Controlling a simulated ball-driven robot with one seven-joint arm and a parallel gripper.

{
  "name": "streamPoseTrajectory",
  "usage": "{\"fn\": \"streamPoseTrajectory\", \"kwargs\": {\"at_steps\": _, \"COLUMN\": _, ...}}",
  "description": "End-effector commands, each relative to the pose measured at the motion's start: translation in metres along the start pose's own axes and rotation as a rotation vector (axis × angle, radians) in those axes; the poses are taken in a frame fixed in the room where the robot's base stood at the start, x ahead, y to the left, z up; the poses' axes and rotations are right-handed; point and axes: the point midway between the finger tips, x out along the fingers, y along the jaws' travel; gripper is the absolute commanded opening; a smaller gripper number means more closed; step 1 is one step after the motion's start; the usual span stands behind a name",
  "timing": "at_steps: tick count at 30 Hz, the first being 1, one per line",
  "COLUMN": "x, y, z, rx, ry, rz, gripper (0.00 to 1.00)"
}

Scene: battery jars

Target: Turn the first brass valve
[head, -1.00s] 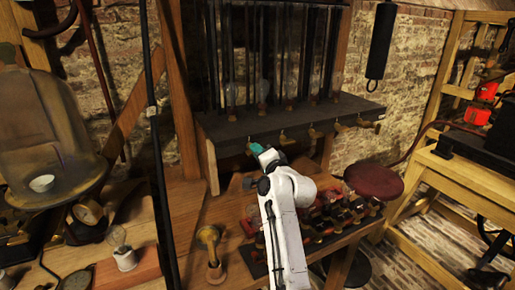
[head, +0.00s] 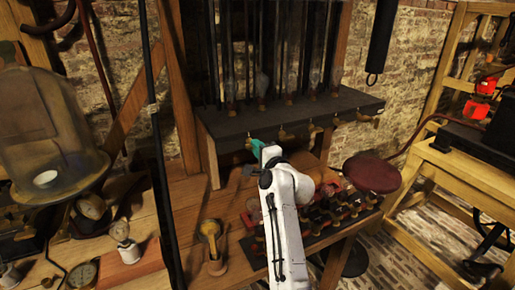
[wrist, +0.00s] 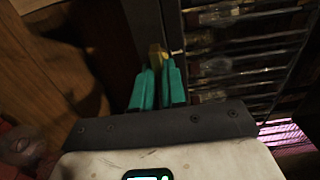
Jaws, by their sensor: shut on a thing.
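My gripper (head: 254,147) has teal fingers and is at the left front end of the dark shelf (head: 225,132) in the head view. In the wrist view my gripper (wrist: 158,78) is shut on a small brass valve (wrist: 156,53) at the shelf edge. Only the valve's brass tip shows between and beyond the fingers. In the head view the fingers mostly hide this leftmost valve. More brass valves stick out along the shelf's front edge to the right, the nearest being a second valve (head: 283,134).
Glass tubes (head: 262,85) stand in a rack above the shelf. Below my arm is a board of brass and red parts (head: 325,213). A brass funnel-like piece (head: 211,232) stands left of my arm. A glass bell jar (head: 50,130) is far left, a red round seat (head: 371,173) right.

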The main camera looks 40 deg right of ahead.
Motion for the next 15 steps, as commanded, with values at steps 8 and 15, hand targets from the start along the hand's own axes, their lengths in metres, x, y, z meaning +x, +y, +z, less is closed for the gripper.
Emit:
{"fn": "streamPoseTrajectory", "kwargs": {"at_steps": 8, "x": -0.0003, "y": 0.0015, "z": -0.0013, "rx": 0.002, "ry": 0.002, "rz": 0.002, "gripper": 0.22}}
{"fn": "streamPoseTrajectory", "kwargs": {"at_steps": 15, "x": -0.0002, "y": 0.0007, "z": -0.0006, "rx": 0.001, "ry": 0.001, "rz": 0.001, "gripper": 0.37}}
